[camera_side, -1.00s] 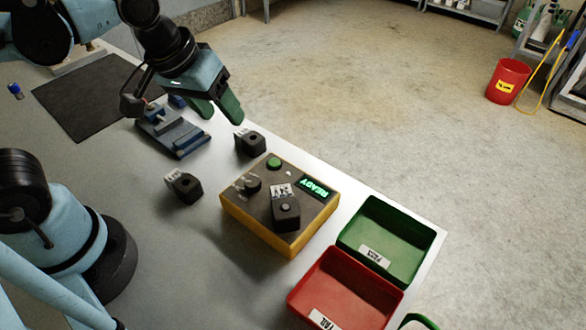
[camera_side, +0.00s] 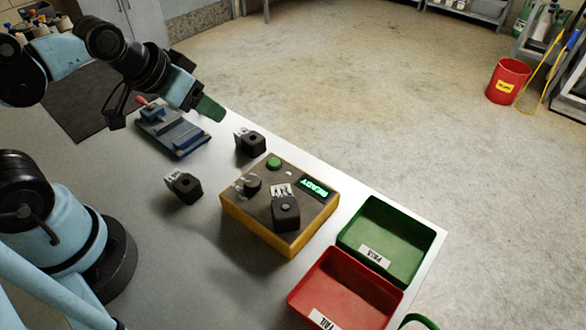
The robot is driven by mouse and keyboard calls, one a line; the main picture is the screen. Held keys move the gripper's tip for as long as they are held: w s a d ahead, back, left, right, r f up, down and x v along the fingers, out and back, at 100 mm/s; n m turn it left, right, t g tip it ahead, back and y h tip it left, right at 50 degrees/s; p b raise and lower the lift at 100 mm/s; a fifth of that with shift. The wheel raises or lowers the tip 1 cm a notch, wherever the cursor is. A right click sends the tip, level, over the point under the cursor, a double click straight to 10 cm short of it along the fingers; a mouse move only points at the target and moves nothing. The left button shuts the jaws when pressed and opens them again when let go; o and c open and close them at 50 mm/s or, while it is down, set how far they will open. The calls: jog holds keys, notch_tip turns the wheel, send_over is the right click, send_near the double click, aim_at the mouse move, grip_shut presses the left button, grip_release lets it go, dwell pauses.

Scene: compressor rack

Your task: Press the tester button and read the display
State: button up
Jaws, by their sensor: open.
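The yellow tester box (camera_side: 264,244) with a dark top sits on the table. Its green button (camera_side: 274,163) is at the top's far corner. The lit display (camera_side: 317,187) shows green letters that read READY. A black block with a white label (camera_side: 286,212) sits on the tester's top, and a black knob (camera_side: 252,184) is at its left. My gripper (camera_side: 212,110) is open, with green fingertips seen nearly edge-on. It is empty and hangs above the table, up and left of the tester, apart from the button.
Black blocks with pale tabs lie beside the tester, one behind it (camera_side: 250,142) and one to its left (camera_side: 183,187). A blue vise-like fixture (camera_side: 172,130) is farther back. A green PASS bin (camera_side: 400,228) and a red FAIL bin (camera_side: 342,308) stand at right.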

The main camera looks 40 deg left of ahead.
dwell(0.3)
grip_shut()
dwell(1.6)
